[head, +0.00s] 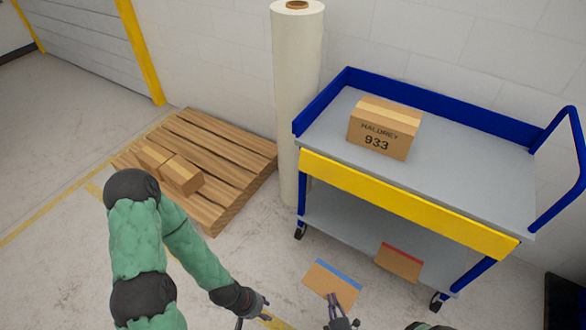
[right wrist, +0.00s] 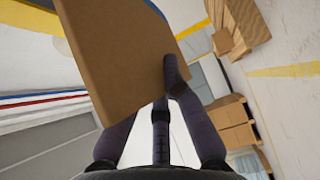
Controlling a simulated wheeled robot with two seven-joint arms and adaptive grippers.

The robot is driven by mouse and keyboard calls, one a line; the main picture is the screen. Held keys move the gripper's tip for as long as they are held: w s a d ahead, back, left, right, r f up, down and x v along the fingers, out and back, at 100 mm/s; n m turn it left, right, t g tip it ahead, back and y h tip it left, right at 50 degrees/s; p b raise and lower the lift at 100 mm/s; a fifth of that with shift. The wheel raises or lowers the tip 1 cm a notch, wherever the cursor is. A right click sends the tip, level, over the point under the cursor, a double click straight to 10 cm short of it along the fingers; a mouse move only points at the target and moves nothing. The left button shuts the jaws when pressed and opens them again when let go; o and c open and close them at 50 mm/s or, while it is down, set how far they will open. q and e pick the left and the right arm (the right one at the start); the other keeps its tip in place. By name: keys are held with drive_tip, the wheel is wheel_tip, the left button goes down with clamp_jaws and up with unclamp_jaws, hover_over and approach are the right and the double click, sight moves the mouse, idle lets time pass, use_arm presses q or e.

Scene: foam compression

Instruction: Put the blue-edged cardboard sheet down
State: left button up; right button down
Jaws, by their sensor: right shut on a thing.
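The blue-edged cardboard sheet (head: 330,281) is a flat brown piece with a blue strip along its upper edge. It is tilted in front of the cart in the head view. My right gripper (head: 336,302) is shut on its lower edge. In the right wrist view the sheet (right wrist: 115,55) fills the upper left, pinched by the gripper (right wrist: 168,75), with a bit of blue edge at top. My left gripper (head: 264,303) is at the bottom, left of the sheet, with nothing visible in it; its jaw opening is too small to judge.
A cart (head: 465,180) with a yellow front rail holds a labelled box (head: 384,128) on top. A red-edged cardboard sheet (head: 398,263) is at its lower shelf. A wooden pallet (head: 222,150) with small boxes (head: 182,175) and a tall wrap roll (head: 297,90) stand left.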

drive_tip(key=shift+n+y, duration=0.5)
drive_tip(key=shift+y, duration=0.2)
drive_tip(key=w+d+r, duration=0.1)
drive_tip(key=w+r, duration=0.1)
drive_tip(key=w+d+r, duration=0.2)
drive_tip(key=r, duration=0.1)
drive_tip(key=w+d+r, duration=0.2)
drive_tip(key=shift+w+d+r, duration=0.1)
drive_tip(key=shift+w+r, duration=0.05)
drive_tip(key=shift+r, duration=0.2)
drive_tip(key=w+d+r+y, duration=0.15)
drive_tip(key=w+r, duration=0.35)
drive_tip(key=r, duration=0.6)
wheel_tip(320, 180, up, 25)
drive_tip(key=n+g+y, duration=0.2)
hover_over(343, 284)
drive_tip(key=d+x, duration=0.1)
drive_tip(key=x, duration=0.5)
wheel_tip(343, 284, up, 11)
drive_tip(key=w+m+t+h, duration=0.1)
drive_tip(key=w+m+h, duration=0.1)
drive_tip(key=w+h, duration=0.1)
drive_tip(key=shift+a+t, duration=0.25)
drive_tip(key=shift+t, duration=0.05)
drive_tip(key=shift+h, duration=0.25)
